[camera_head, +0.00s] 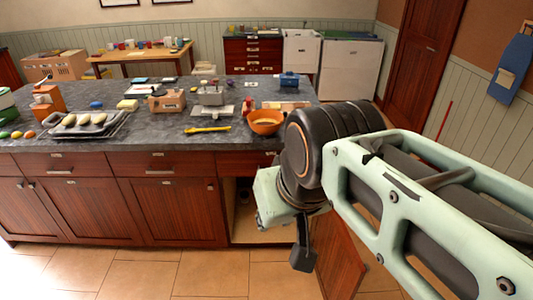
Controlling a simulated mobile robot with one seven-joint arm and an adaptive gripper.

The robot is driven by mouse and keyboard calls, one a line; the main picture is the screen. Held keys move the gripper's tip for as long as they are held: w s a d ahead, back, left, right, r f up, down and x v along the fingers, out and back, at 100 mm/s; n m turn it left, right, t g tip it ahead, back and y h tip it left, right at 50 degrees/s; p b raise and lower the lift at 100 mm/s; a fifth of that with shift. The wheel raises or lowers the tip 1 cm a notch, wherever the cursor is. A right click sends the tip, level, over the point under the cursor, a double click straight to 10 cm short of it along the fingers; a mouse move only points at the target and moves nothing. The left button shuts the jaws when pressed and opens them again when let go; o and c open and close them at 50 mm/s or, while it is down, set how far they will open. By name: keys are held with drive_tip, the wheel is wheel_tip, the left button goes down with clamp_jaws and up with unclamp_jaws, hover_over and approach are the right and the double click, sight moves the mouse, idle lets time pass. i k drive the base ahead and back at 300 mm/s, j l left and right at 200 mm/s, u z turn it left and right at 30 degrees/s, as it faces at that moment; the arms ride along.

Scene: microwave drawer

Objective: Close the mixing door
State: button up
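The mixing door seems to be the red-brown wooden cabinet door (342,262) at the lower right of the kitchen island, partly behind my arm. It stands swung outward, and its cabinet opening (244,205) shows a pale floor and a dark inside. My gripper (303,260) hangs in front of the opening, just left of the door in the picture. Only a dark finger part shows, so its opening is unclear. I cannot tell whether it touches the door. My arm hides the door's hinge side and upper part.
The island's grey countertop (160,135) holds an orange bowl (264,121), a yellow utensil (208,129), a baking tray (85,125) and other items. Shut cabinet doors (172,210) and drawers line the front to the left. The tiled floor (150,272) in front is clear.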

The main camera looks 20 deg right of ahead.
sight(340, 269)
drive_tip(key=k+l+u, duration=0.1)
drive_tip(key=l, duration=0.25)
drive_tip(key=k+l, duration=0.15)
drive_tip(key=l, duration=0.25)
drive_tip(key=k+l+u, duration=0.15)
drive_tip(key=l, duration=0.2)
drive_tip(key=k+l, duration=0.1)
drive_tip(key=l, duration=0.25)
drive_tip(key=k+l, duration=0.1)
drive_tip(key=l, duration=0.4)
drive_tip(key=l+u, duration=0.15)
drive_tip(key=l, duration=0.35)
drive_tip(key=k+l, duration=0.15)
drive_tip(key=l, duration=0.35)
drive_tip(key=i+l+u, duration=0.35)
drive_tip(key=l, duration=0.2)
drive_tip(key=i+l+u, duration=0.2)
drive_tip(key=l, duration=0.15)
drive_tip(key=j+u, duration=0.25)
